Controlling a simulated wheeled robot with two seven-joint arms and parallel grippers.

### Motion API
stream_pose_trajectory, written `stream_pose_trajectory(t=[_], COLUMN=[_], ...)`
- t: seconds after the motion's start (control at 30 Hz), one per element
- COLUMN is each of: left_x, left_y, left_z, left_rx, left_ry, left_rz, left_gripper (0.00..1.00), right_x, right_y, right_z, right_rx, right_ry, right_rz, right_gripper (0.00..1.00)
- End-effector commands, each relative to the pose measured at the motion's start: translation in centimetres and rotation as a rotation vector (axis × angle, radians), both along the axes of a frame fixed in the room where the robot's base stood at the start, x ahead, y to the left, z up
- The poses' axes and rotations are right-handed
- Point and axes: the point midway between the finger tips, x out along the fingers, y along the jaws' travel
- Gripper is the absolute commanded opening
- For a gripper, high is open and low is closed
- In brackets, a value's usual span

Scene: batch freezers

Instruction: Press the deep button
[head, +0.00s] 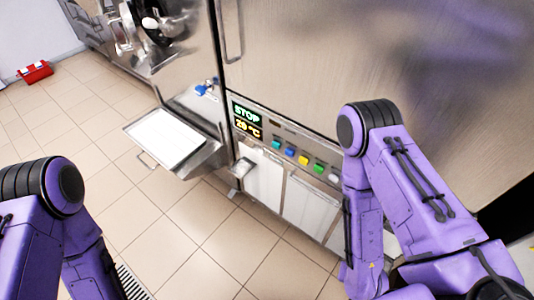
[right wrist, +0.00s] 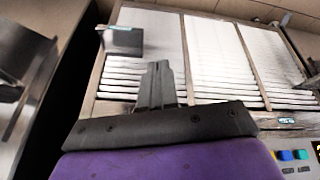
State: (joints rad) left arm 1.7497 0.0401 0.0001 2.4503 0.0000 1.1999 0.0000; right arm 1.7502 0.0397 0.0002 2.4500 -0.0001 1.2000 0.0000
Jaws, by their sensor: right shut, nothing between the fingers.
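The batch freezer's control strip in the head view has a row of coloured buttons: a light blue button (head: 276,144), a darker blue button (head: 290,151), a yellow button (head: 303,160), a green button (head: 319,168) and a pale grey button (head: 334,177). Their labels are too small to read, so I cannot tell which is deep. The display (head: 246,118) reads STOP and 20 °C. In the right wrist view my right gripper (right wrist: 157,75) is shut and empty, in front of the louvred panel. A blue button (right wrist: 284,155) shows at lower right there, apart from the fingers. My left gripper is out of view.
A shelf with a white tray (head: 167,138) juts out left of the display. White louvred panels (head: 305,202) lie below the buttons; one fills much of the right wrist view (right wrist: 222,55). A red box (head: 35,71) sits on the tiled floor at far left. Floor in front is mostly clear.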

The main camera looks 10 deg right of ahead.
Motion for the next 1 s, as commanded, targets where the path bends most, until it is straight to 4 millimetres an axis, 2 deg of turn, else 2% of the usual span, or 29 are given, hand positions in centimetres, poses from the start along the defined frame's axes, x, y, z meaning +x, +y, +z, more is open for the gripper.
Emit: stream_pose_trajectory(t=[0.17,0.2,0.27,0.3,0.37,0.47,0.53,0.67,0.7,0.8,0.9,1.0], left_x=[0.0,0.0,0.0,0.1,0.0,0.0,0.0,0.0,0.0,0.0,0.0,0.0], left_y=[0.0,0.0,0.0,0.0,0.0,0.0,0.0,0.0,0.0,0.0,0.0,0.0], left_z=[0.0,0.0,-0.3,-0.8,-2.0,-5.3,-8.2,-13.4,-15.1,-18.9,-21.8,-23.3], left_rx=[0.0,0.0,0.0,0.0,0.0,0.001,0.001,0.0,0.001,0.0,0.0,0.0], left_ry=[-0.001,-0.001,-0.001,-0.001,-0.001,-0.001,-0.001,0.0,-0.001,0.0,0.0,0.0], left_rz=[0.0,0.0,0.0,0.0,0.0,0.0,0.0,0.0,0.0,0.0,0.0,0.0], left_gripper=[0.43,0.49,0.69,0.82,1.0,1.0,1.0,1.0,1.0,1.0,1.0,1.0], right_x=[0.0,0.0,0.2,0.7,2.2,6.9,11.2,19.5,21.9,26.9,30.2,31.8], right_y=[0.0,0.0,0.1,0.3,1.1,3.3,5.4,9.6,10.9,13.6,15.6,16.8], right_z=[0.0,0.0,-0.2,-0.6,-1.6,-3.7,-4.7,-4.3,-3.7,-1.0,2.4,5.4], right_rx=[0.0,0.0,-0.001,-0.001,-0.004,-0.032,-0.082,-0.255,-0.33,-0.544,-0.755,-0.909], right_ry=[0.001,0.001,-0.004,-0.015,-0.044,-0.137,-0.231,-0.424,-0.484,-0.614,-0.699,-0.738], right_rz=[0.0,0.0,0.007,0.025,0.079,0.243,0.391,0.66,0.73,0.871,0.947,0.978], right_gripper=[0.0,0.0,0.0,0.0,0.0,0.0,0.0,0.0,0.0,0.0,0.0,0.0])
